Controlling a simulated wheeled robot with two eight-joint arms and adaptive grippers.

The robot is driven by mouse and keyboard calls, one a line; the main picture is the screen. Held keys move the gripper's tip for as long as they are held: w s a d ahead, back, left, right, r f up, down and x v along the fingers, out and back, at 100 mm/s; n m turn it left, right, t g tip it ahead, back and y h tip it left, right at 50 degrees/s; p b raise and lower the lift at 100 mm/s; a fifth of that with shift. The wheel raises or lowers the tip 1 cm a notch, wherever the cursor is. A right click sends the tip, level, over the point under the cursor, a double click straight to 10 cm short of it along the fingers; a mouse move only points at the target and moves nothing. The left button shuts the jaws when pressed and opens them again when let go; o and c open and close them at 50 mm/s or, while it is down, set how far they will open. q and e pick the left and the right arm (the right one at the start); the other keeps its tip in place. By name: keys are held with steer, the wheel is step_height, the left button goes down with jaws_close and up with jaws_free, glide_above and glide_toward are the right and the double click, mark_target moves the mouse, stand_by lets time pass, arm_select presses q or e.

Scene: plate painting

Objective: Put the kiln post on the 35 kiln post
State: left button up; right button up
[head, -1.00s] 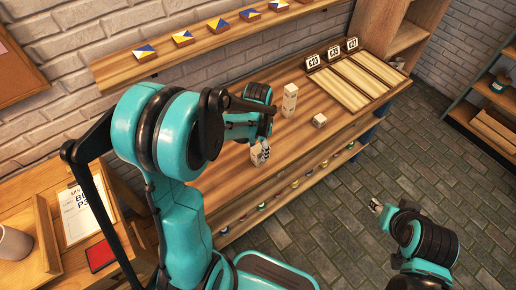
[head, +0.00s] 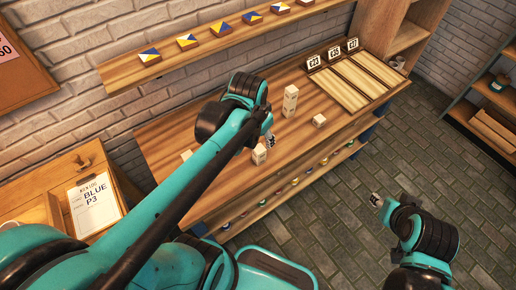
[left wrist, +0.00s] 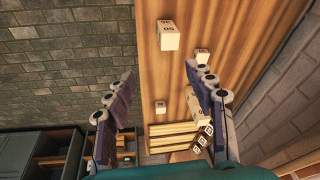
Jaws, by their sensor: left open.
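Cream kiln posts stand on the wooden bench (head: 225,178). A tall post (head: 290,101) stands toward the back, a low block (head: 319,121) to its right, a mid-height post (head: 259,154) near the front edge, and another block (head: 186,155) at left, partly hidden by my arm. My left gripper (head: 270,139) is open beside the mid-height post. The other labels are too small to read. My right gripper (head: 376,201) hangs over the floor.
A slatted tray (head: 345,84) with several number cards (head: 333,54) occupies the bench's back right. A wall shelf (head: 195,56) with painted tiles runs above the bench. A clipboard (head: 96,205) reads BLUE P3. Floor is open at the right.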

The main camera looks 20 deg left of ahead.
arm_select(q)
steer(key=s+d+n+t, duration=0.2)
steer(key=s+n+t, duration=0.1)
steer(key=s, duration=0.3)
steer(key=shift+d+r+t, duration=0.15)
steer(key=shift+r+t, duration=0.25)
steer(key=shift+t, duration=0.1)
steer(key=shift+s+f+b, duration=0.1)
steer(key=shift+f+b, duration=0.6)
steer(key=shift+f, duration=0.05)
